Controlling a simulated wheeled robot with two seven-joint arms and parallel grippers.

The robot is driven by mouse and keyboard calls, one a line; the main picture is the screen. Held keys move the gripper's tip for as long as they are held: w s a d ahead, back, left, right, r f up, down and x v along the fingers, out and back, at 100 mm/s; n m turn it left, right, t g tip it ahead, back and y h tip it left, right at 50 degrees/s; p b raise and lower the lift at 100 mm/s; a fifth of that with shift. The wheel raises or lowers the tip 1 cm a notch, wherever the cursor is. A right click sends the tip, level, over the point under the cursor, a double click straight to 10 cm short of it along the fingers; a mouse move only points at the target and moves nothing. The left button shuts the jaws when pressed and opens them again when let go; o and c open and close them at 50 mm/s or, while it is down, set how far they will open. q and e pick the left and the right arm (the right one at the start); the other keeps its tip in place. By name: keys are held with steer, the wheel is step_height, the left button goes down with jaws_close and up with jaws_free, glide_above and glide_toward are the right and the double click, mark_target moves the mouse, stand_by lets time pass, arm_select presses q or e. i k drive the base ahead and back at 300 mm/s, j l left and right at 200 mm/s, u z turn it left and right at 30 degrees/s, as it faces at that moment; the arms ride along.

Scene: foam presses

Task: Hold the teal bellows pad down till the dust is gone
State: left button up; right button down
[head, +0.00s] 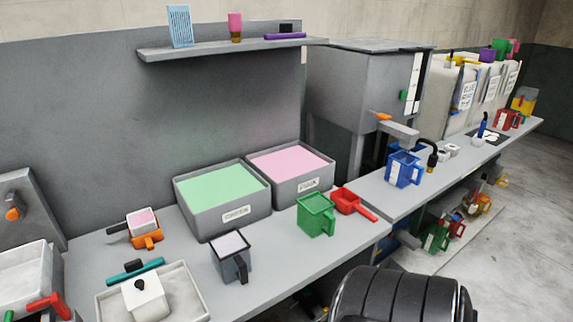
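I cannot make out a clear teal bellows pad. The only teal thing is a slim bar (135,272) with a small black part on it, lying at the back edge of a pale shallow tray (185,280) at the lower left of the bench. A white block with a dark knob (146,298) sits in that tray. I cannot tell any dust at this size. Neither of my grippers is in view.
Grey bins of green (236,221) and pink (304,187) material stand mid-bench. A dark jug (232,260), a green jug (315,217), a red scoop (350,202) and an orange-based container (146,240) stand around. A shelf (215,51) hangs above. Bare bench lies around the dark jug.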

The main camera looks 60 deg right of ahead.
mark_target(306, 291)
steer(key=k+l, duration=0.15)
steer(key=l, duration=0.25)
steer(key=k+l, duration=0.15)
steer(key=l, duration=0.2)
steer(key=k+l+u, duration=0.1)
steer(key=l, duration=0.3)
steer(key=k+l, duration=0.2)
steer(key=l, duration=0.15)
steer(key=k+l+u, duration=0.1)
steer(key=l, duration=0.3)
steer(key=k, duration=0.1)
